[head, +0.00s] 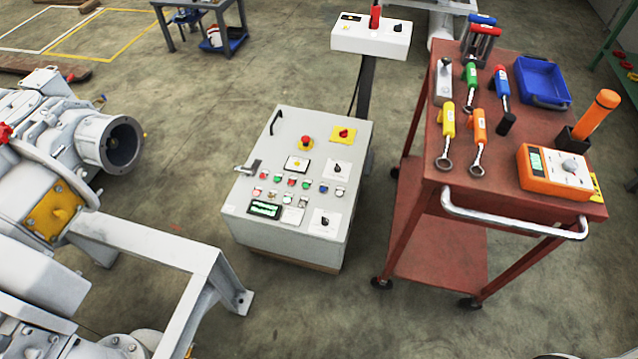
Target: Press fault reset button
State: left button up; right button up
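A grey control cabinet (290,170) stands on the floor near the middle of the head view, its panel facing up towards me. A lit green display (265,208) sits at the lower left, and black rotary knobs are at the right. The labels are too small to read, so I cannot tell which button is fault reset. Neither of my grippers is in view.
A red tool cart (438,245) with wrenches, a blue tray (542,80) and an orange meter (555,172) stands to the right. A white control box (371,38) on a post stands behind the cabinet. Grey machinery (60,150) and its frame fill the left. Floor in front is clear.

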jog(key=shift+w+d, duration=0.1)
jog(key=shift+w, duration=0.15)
